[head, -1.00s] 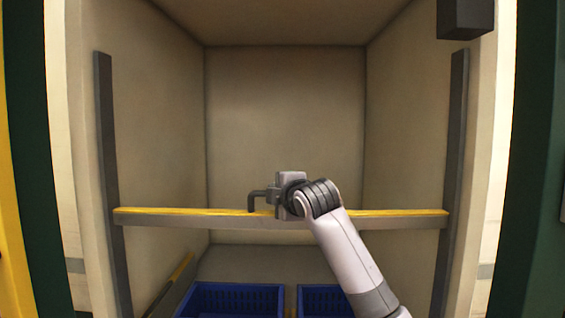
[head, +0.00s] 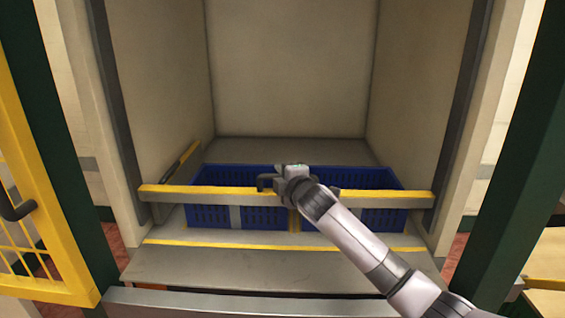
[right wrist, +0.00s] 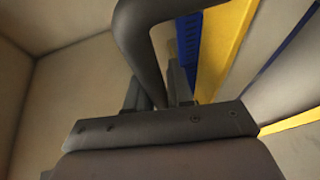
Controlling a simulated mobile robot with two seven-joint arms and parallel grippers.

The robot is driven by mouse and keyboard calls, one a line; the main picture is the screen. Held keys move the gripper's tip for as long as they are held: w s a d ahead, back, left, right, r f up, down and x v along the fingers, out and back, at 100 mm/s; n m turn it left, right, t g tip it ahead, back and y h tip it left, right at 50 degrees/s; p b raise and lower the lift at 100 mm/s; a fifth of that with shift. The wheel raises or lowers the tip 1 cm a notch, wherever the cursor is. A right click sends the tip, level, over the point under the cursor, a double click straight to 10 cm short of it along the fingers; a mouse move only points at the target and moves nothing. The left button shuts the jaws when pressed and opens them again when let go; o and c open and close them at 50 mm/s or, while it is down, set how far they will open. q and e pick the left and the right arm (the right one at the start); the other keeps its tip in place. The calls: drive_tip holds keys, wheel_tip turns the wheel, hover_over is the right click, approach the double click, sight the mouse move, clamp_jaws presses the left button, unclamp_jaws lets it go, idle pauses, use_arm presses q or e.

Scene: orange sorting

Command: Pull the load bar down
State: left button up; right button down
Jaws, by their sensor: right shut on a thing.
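The load bar (head: 380,198) is a grey beam with a yellow top edge. It spans the cargo opening level, low across the front of the blue crates. A dark bent handle (head: 265,182) stands at its middle; it also shows large in the right wrist view (right wrist: 143,45). My right gripper (head: 280,184) is at the bar's middle, shut on this handle; its fingertips are partly hidden in the head view. In the right wrist view the right gripper's fingers (right wrist: 158,92) sit on either side of the handle. My left gripper is in neither view.
Blue crates (head: 205,217) stand side by side on the compartment floor behind the bar. Dark vertical rails (head: 118,110) flank the opening. A grey sill (head: 240,265) with a yellow line lies in front. A yellow mesh gate (head: 50,200) stands at the left and a dark green post (head: 510,150) at the right.

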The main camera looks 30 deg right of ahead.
drive_tip(key=shift+f, duration=0.5)
drive_tip(key=c, duration=1.1)
unclamp_jaws()
drive_tip(key=v, duration=0.7)
drive_tip(key=shift+p, duration=0.4)
drive_tip(key=shift+s+a, duration=0.1)
